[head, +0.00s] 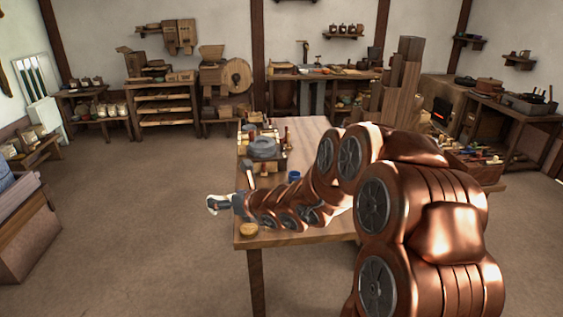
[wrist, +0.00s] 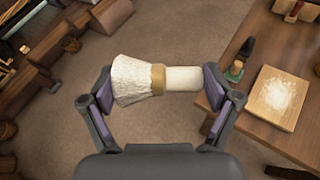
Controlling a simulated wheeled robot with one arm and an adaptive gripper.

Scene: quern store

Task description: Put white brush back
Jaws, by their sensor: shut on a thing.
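The white brush (wrist: 130,80) has pale bristles, a tan band (wrist: 158,79) and a short white handle (wrist: 183,79). In the wrist view it lies crosswise between the two fingers of my gripper (wrist: 157,88), bristles to the left and handle to the right. My gripper is shut on it. In the head view my gripper (head: 238,204) is at the left edge of the wooden table (head: 310,135), and the brush (head: 215,203) sticks out over the floor beside it. My arm hides much of the tabletop.
A grey round stone (head: 262,148) and small items stand on the table's far left part. A blue cup (head: 294,175) and a round tan item (head: 249,229) are nearer. A board with white powder (wrist: 275,97) and a small green-based item (wrist: 235,71) show in the wrist view. The floor left is clear.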

